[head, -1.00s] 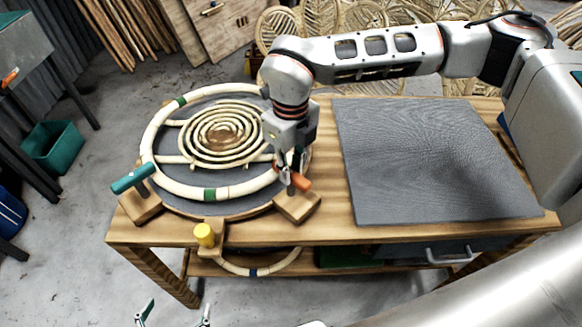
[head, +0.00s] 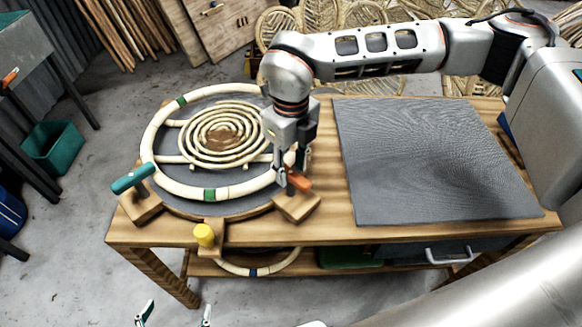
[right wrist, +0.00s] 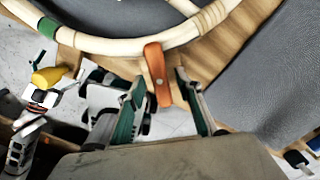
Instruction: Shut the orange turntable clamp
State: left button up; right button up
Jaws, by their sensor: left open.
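The orange turntable clamp (head: 299,180) sits on a wooden block at the front right of the round turntable (head: 240,205). Its orange handle also shows in the right wrist view (right wrist: 157,75). My right gripper (head: 290,180) is at this clamp. In the right wrist view its two fingers (right wrist: 162,98) are apart, with the handle between and just beyond their tips. I cannot tell whether either finger touches it. My left gripper (head: 176,312) is open and empty at the bottom edge of the head view, in front of the table.
A rattan ring (head: 240,189) and a rattan spiral (head: 222,135) lie on the turntable. A grey mat (head: 430,160) covers the table's right side and is clear.

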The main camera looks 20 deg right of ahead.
notch_tip(320, 180, up, 11)
jog(key=shift+r, duration=0.2)
dwell(0.6)
